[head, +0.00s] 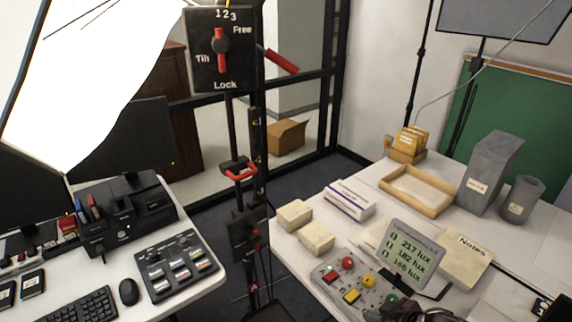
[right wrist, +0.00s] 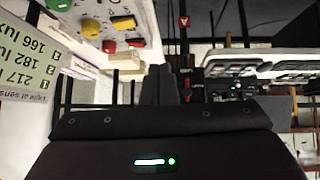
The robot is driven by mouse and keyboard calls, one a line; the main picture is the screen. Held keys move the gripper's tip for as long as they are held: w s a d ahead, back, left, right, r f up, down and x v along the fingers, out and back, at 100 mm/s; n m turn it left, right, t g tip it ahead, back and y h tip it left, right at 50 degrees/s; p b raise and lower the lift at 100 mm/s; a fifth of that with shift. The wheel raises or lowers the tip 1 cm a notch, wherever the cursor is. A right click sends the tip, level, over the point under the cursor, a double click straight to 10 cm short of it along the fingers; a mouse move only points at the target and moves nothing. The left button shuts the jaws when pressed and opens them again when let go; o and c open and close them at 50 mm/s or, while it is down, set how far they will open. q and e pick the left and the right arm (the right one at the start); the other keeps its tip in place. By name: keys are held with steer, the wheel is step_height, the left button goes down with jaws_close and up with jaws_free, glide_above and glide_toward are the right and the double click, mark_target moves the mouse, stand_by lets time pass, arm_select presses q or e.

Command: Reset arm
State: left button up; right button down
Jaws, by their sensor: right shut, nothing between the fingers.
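My right gripper (head: 408,308) shows at the bottom edge of the head view, partly cut off, low at the front of the right-hand table (head: 299,255). It is beside the control box (head: 335,283) with red and yellow buttons and the light-meter display (head: 412,252). In the right wrist view the dark fingers (right wrist: 160,86) are together with nothing between them. The control box buttons (right wrist: 122,23) and the tilted display (right wrist: 40,68) show at upper left there. My left gripper is not in view.
Cream blocks (head: 294,215), a white box (head: 349,198), a wooden tray (head: 418,190) and grey holders (head: 489,172) stand on the right table. A stand with a Tilt/Lock dial (head: 221,50) rises between the tables. The left desk holds a button panel (head: 176,266).

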steer(key=s+r+m+g+h, duration=0.2)
steer(key=s+m, duration=0.1)
steer(key=s, duration=0.4)
steer(key=s+r+m+g+h, duration=0.2)
steer(key=s+r+m, duration=0.1)
steer(key=s, duration=0.4)
step_height(320, 180, down, 34)
steer(key=s+g+b, duration=0.2)
steer(key=b, duration=0.1)
arm_select(q)
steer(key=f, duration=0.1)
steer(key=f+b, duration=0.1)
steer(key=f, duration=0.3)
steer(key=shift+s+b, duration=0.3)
steer(key=shift+b, duration=0.1)
arm_select(e)
steer(key=s+d+f+n, duration=0.1)
steer(key=s+d+f, duration=0.1)
steer(key=s+f, duration=1.7)
steer(key=shift+s+d+g+h, duration=0.15)
steer(key=shift+d+g+h, duration=0.15)
steer(key=shift+d+g, duration=0.1)
